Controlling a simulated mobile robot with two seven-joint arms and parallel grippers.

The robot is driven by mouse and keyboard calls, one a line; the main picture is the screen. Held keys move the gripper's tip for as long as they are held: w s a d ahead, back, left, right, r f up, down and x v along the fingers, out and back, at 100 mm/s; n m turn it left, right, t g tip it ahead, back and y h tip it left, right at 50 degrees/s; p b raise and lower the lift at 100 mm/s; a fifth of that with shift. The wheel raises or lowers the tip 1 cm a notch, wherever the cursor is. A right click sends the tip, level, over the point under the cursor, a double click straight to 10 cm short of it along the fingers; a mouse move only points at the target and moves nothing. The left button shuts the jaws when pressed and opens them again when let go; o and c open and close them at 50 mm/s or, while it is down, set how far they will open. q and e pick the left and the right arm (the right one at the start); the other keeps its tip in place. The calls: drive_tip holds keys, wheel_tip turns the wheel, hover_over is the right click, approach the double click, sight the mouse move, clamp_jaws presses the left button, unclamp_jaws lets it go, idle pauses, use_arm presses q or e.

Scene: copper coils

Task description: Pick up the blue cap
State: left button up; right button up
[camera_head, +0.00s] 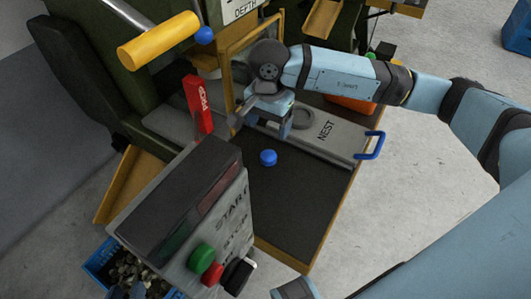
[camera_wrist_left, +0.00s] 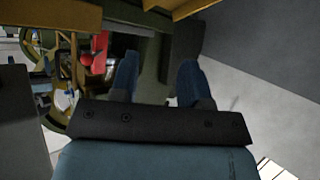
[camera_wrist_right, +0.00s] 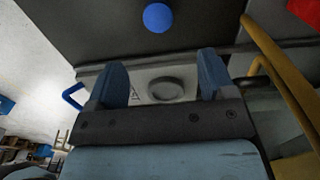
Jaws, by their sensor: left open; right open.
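The blue cap (camera_head: 268,157) lies on the dark table top (camera_head: 290,205), in front of the grey NEST plate (camera_head: 335,140). It also shows at the top of the right wrist view (camera_wrist_right: 157,17), beyond my fingertips. My right gripper (camera_head: 275,125) points down over the plate's left part, behind the cap and apart from it. Its fingers are spread and empty in the right wrist view (camera_wrist_right: 162,68). My left gripper (camera_wrist_left: 157,75) is open and empty in the left wrist view, low beside the machine; the cap is not seen there.
A control box (camera_head: 185,200) with green and red buttons stands left of the cap. A red block (camera_head: 198,104) and a yellow frame (camera_head: 232,75) stand behind. A blue crate (camera_head: 100,262) of small parts sits low at left. The table right of the cap is clear.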

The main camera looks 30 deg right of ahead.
hover_over(268, 155)
wheel_tip(268, 155, down, 5)
drive_tip(key=shift+w+d+r+b, duration=0.1)
drive_tip(key=shift+b, duration=0.2)
drive_tip(key=shift+f, duration=0.75)
wheel_tip(268, 155, down, 4)
drive_tip(key=shift+f+b, duration=0.15)
drive_tip(key=shift+b, duration=0.55)
drive_tip(key=c, duration=0.9)
use_arm(q)
drive_tip(key=r, duration=0.1)
drive_tip(key=w+d+r+t, duration=0.1)
drive_tip(key=r+h, duration=0.1)
drive_tip(key=shift+w+d+t, duration=0.25)
drive_tip(key=shift+d+t, duration=0.1)
drive_tip(key=shift+t, duration=0.05)
use_arm(e)
drive_tip(key=shift+c, duration=0.5)
